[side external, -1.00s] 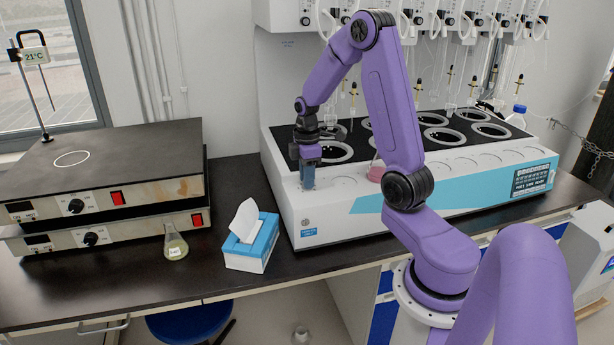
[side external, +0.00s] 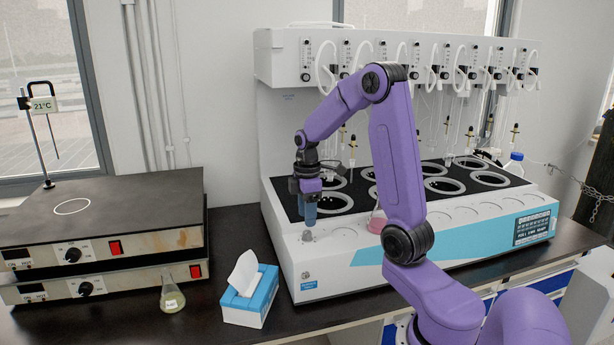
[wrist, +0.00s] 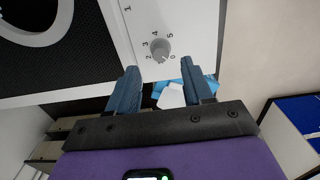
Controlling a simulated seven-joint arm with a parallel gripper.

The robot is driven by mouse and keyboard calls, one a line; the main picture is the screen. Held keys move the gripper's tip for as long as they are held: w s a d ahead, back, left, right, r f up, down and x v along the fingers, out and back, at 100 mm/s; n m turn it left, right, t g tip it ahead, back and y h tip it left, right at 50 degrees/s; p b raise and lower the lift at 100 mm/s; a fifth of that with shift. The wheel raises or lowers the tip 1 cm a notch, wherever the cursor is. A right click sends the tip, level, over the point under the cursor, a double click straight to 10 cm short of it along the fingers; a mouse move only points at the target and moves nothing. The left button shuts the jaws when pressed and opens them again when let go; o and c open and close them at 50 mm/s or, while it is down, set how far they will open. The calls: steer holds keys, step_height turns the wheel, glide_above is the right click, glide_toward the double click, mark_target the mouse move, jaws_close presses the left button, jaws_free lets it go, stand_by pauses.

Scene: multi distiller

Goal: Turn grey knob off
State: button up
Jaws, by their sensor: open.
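The grey knob (side external: 307,236) sits on the white top ledge of the distiller at its left end. In the wrist view the knob (wrist: 160,49) is ringed by printed numbers, and I cannot tell which one it points to. My gripper (side external: 309,222) hangs with blue fingers pointing down, just above the knob in the side view. In the wrist view my gripper (wrist: 159,68) is open, its fingertips apart with the knob lying between and beyond them. The fingers do not appear to touch the knob.
The distiller (side external: 330,255) has black-topped ring openings and hanging tubes behind. A pink flask (side external: 377,224) stands on its ledge to the right. A tissue box (side external: 249,298), a small flask (side external: 172,297) and stacked hotplates (side external: 110,215) stand to the left.

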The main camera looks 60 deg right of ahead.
mark_target(307, 232)
step_height(307, 232, up, 13)
steer(key=shift+f, duration=0.2)
stand_by(0.5)
steer(key=s+a+f+n, duration=0.1)
steer(key=s+a+f, duration=0.1)
steer(key=a, duration=0.7)
steer(key=s+a+f+n, duration=0.1)
steer(key=s+a+f, duration=0.15)
steer(key=a, duration=0.65)
steer(key=s+a+f, duration=0.2)
steer(key=s+a, duration=0.2)
steer(key=s, duration=0.5)
steer(key=s+a+f+n, duration=0.1)
steer(key=s+a+f, duration=0.2)
steer(key=s, duration=0.6)
steer(key=shift+a+f, duration=0.2)
steer(key=shift+a, duration=0.35)
